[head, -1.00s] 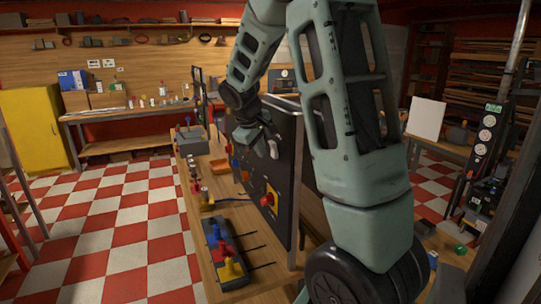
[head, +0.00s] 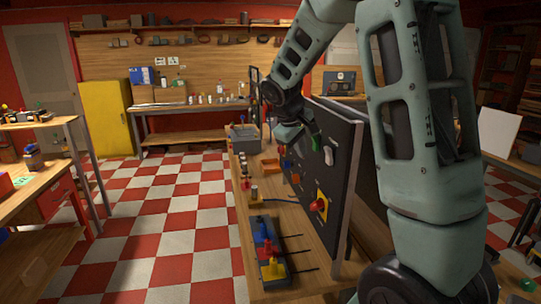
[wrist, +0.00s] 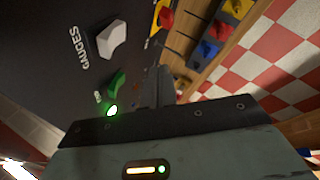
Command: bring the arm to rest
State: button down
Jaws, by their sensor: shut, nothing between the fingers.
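My gripper (head: 298,137) is beside the front face of a black upright panel (head: 343,150) on the workbench, at the end of my grey-green arm. In the wrist view its fingers (wrist: 158,75) are together with nothing between them. They are close to the panel, near a green switch (wrist: 117,84) with a lit green lamp (wrist: 112,111). A white knob (wrist: 112,40) marked "GAUGES" sits beyond the switch. It also shows in the head view (head: 328,155). Whether the fingers touch the panel I cannot tell.
A red knob on a yellow plate (head: 320,205) is on the panel. A block with blue, red and yellow parts (head: 268,250) lies on the bench below. Checkered floor (head: 175,220) is open to the left, before another table (head: 40,125).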

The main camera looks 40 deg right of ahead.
jog(key=s+a+f+n+y+b, duration=0.1)
jog(key=s+a+f+b, duration=0.15)
jog(key=a, duration=0.65)
jog(key=s+a+f+n+y+b, duration=0.1)
jog(key=a+f+n+y, duration=0.15)
jog(key=a, duration=0.75)
jog(key=s+a+f+n+y+b, duration=0.1)
jog(key=a+f, duration=0.2)
jog(key=a, duration=0.6)
jog(key=s+a+f+n+b, duration=0.1)
jog(key=s+a+f, duration=0.2)
jog(key=s+a, duration=0.4)
jog(key=s+a+f+n+y+b, duration=0.1)
jog(key=s+a+f+n+b, duration=0.1)
jog(key=s+a, duration=0.5)
jog(key=s+f, duration=0.1)
jog(key=s, duration=0.3)
jog(key=shift+s+a+f+g, duration=0.15)
jog(key=shift+s+a+g, duration=0.15)
jog(key=shift+s+g, duration=0.1)
jog(key=shift+w+n+y, duration=0.1)
jog(key=shift+n+y, duration=0.15)
